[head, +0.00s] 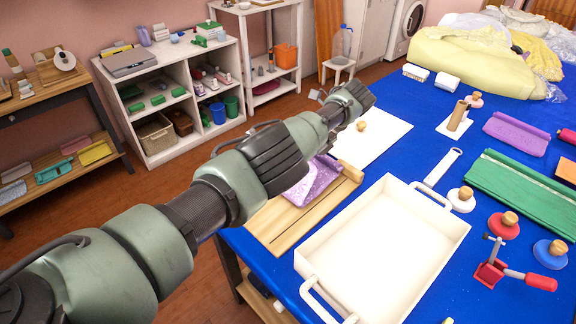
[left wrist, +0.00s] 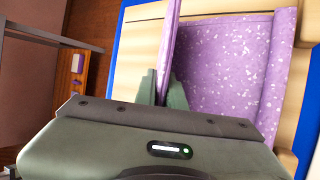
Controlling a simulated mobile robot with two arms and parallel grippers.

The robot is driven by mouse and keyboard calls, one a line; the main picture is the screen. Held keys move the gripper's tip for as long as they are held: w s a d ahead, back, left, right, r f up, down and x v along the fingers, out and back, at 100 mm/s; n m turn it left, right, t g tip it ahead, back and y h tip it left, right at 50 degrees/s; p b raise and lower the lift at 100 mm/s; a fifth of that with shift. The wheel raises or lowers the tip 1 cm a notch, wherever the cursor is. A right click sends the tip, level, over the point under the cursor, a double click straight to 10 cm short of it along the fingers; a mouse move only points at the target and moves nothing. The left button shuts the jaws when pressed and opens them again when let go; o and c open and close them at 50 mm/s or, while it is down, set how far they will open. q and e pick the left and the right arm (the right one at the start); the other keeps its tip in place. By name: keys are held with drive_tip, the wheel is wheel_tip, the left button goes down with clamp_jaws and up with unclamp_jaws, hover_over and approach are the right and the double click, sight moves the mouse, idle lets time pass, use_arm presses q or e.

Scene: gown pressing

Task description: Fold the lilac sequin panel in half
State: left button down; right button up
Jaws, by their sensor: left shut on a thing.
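The lilac sequin panel (left wrist: 228,65) lies on a pale wooden board (left wrist: 205,7), its right part flat and speckled in the left wrist view. A narrow strip of it stands raised at the left, between the fingertips of my left gripper (left wrist: 163,88), which is shut on it. In the head view the panel (head: 325,177) shows only partly, beyond my left arm, on the wooden board (head: 290,222). A paler lilac patch shows beside it. My left fingertips are hidden there behind my arm. My right gripper is in neither view.
A white tray (head: 385,250) with handles stands right of the board on the blue table (head: 405,155). A red clamp (head: 492,270), knobbed discs and a green folded cloth (head: 525,190) lie farther right. A white sheet (head: 372,135) lies behind the board.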

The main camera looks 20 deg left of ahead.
use_arm(q)
drive_tip(key=shift+f, duration=0.1)
drive_tip(key=c, duration=1.8)
unclamp_jaws()
drive_tip(key=shift+o, duration=0.2)
wheel_tip(320, 180, up, 20)
drive_tip(key=p, duration=1.9)
